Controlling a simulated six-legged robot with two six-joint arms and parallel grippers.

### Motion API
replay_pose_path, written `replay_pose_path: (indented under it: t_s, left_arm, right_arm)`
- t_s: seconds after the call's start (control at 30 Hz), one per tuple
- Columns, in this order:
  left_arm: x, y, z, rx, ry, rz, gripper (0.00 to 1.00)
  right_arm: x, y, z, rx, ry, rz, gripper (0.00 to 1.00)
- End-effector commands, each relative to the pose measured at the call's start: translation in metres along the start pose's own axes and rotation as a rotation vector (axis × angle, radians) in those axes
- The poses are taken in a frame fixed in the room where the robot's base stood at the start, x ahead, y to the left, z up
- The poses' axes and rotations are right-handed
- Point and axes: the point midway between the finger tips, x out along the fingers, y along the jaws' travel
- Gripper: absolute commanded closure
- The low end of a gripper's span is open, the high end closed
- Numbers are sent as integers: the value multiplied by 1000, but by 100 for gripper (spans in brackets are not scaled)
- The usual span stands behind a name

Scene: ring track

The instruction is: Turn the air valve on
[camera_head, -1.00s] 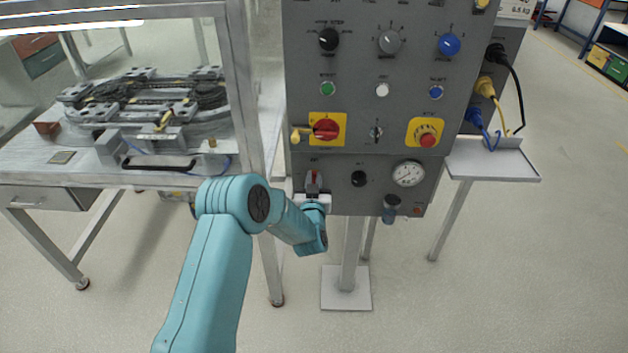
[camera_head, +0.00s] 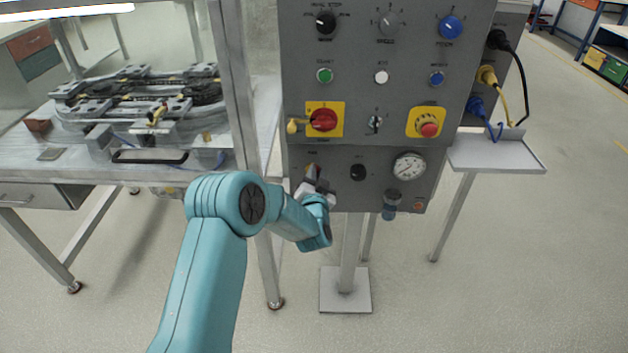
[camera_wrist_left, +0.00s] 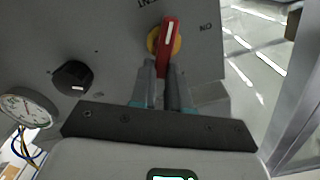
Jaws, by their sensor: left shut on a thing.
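The air valve (camera_wrist_left: 167,41) is a red handle with a white stripe on a yellow round base, on the lower grey panel. In the left wrist view the handle stands nearly upright in the picture, with "ON" lettering to its right. My left gripper (camera_wrist_left: 164,72) is shut on the lower end of the red handle. In the head view the left gripper (camera_head: 314,183) is at the lower left of the panel, tilted, and mostly covers the valve. My right gripper is not in view.
A black knob (camera_head: 358,172) and a pressure gauge (camera_head: 409,166) sit right of the valve. Above are a red rotary switch (camera_head: 323,120) and a red emergency button (camera_head: 429,129). A metal frame post (camera_head: 240,110) stands close on the left. A small shelf (camera_head: 497,153) juts out at the right.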

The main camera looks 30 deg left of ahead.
Motion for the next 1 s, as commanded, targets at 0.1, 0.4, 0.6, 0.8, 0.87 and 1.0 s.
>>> replay_pose_path:
  t_s: [0.1,0.4,0.6,0.8,0.87,1.0]
  left_arm:
    - [0,4,2,110,3,-1,100]
    - [0,10,3,395,1,-1,100]
    - [0,14,4,584,1,-1,100]
    - [0,17,7,758,1,-2,100]
    - [0,18,7,805,1,-2,100]
    - [0,19,9,898,1,-2,100]
  right_arm:
    - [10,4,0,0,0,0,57]
    - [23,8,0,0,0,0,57]
    - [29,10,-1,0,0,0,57]
    - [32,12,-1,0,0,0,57]
    - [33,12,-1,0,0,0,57]
    - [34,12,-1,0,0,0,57]
